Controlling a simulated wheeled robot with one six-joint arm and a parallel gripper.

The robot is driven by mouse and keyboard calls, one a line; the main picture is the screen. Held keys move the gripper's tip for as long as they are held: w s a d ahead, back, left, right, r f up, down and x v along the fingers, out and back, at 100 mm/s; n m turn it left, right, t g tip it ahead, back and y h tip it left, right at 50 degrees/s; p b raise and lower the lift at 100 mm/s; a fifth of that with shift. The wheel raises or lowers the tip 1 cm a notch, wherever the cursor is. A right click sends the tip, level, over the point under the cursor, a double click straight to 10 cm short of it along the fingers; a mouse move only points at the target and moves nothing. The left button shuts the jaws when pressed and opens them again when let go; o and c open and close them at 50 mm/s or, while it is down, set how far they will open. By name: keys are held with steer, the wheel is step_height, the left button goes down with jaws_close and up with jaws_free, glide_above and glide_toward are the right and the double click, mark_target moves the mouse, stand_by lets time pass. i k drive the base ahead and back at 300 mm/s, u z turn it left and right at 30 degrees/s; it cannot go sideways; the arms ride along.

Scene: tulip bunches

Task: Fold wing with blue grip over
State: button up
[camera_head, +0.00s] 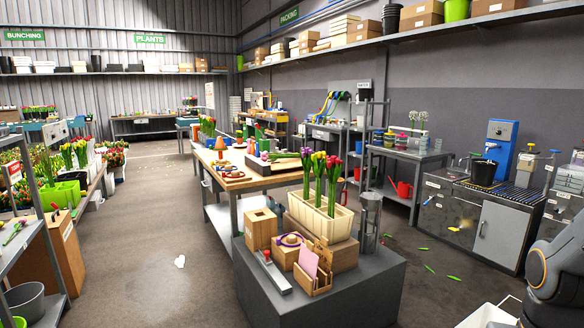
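I cannot make out a wing with a blue grip in this view. The wooden-topped worktable (232,183) in the middle carries several small items, too small to tell apart, and a dark tray (262,167) with tulips lying on it. My gripper is out of view. Only a grey, rounded part of my arm shows at the right edge.
A dark grey block (368,279) stands close in front, bearing a cream planter (318,219) of tulips, wooden boxes and a metal stand (370,220). A blue machine (500,138) stands on the right counter. Floor (150,235) is open on the left.

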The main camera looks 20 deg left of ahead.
mark_target(297, 164)
steer(key=u, duration=1.8)
steer(key=i, duration=9.5)
